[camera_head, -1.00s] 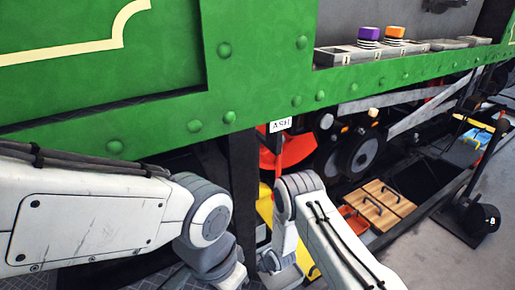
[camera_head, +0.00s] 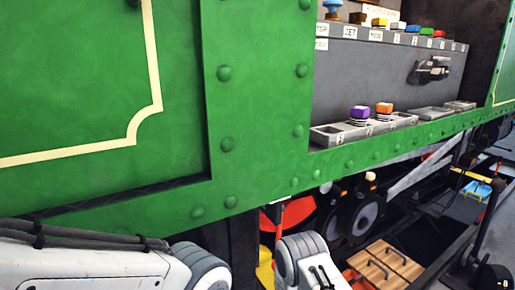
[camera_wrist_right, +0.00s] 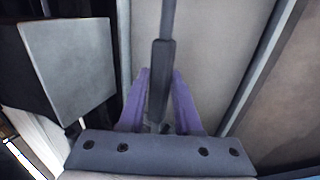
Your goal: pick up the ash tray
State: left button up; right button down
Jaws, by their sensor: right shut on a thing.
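In the right wrist view, the purple fingers of my right gripper (camera_wrist_right: 158,105) are shut on a dark grey handle (camera_wrist_right: 160,65) with a thinner rod running up from it. I take this handle to be the ash tray's, but no tray body can be made out clearly. In the head view, both my arms reach down past the bottom edge below the green side panel. Neither gripper shows there, and my left gripper is in no view.
A green riveted panel (camera_head: 105,90) fills the left. A ledge (camera_head: 325,135) holds a purple knob (camera_head: 360,112) and an orange knob (camera_head: 384,108). Below are wheels (camera_head: 362,215) and a wooden lid (camera_head: 385,262). In the wrist view, a grey block (camera_wrist_right: 70,65) stands close left of the handle.

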jog(key=s+d+r+p, duration=0.3)
jog(key=s+d+p, duration=0.2)
jog(key=s+p, duration=0.2)
jog(key=shift+s+d, duration=0.35)
jog(key=shift+s, duration=1.05)
notch_tip(320, 180, up, 10)
jog(key=s+d+p, duration=0.1)
jog(key=p, duration=0.9)
jog(key=shift+s, duration=0.35)
